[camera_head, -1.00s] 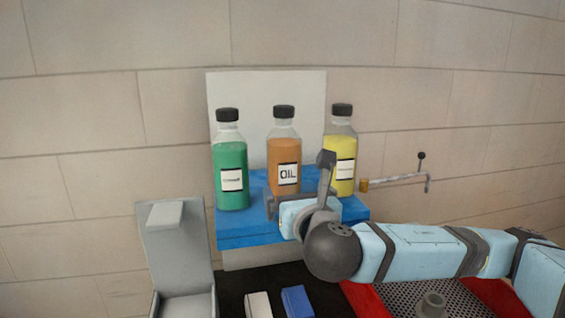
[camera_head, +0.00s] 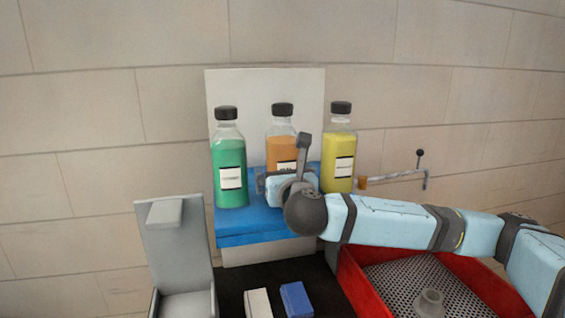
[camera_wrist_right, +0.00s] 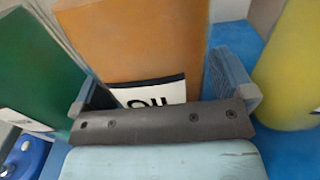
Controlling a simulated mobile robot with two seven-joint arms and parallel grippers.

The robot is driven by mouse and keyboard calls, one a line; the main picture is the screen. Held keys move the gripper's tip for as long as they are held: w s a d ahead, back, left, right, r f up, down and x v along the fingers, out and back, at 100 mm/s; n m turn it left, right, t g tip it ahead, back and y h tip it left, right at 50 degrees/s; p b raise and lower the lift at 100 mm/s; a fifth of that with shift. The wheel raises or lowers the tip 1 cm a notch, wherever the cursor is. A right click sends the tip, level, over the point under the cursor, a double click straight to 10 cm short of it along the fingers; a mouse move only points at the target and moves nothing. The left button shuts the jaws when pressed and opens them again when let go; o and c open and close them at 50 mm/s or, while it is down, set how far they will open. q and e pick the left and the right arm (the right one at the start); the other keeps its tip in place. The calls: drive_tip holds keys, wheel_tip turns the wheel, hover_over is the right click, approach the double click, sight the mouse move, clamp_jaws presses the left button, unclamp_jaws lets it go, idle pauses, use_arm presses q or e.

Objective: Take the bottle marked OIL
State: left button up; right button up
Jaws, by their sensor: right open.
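The OIL bottle (camera_head: 281,151), orange-brown with a black cap, stands upright on the blue shelf between two other bottles. Its lower part is hidden behind my right gripper (camera_head: 279,178) in the head view. In the right wrist view the orange bottle (camera_wrist_right: 135,45) with part of its OIL label fills the middle. My right gripper (camera_wrist_right: 165,92) is open there, with one finger on each side of the bottle. I cannot tell whether the fingers touch it. My left gripper is not in view.
A green bottle (camera_head: 230,165) stands left and a yellow bottle (camera_head: 339,155) right, both close to the gripper. The blue shelf (camera_head: 240,225) has a bare front-left part. Below are a red tray (camera_head: 362,290), a grey stand (camera_head: 170,240), and white and blue blocks (camera_head: 297,299).

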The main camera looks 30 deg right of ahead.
drive_tip(key=c, duration=1)
drive_tip(key=shift+c, duration=1.1)
drive_tip(key=shift+r, duration=0.1)
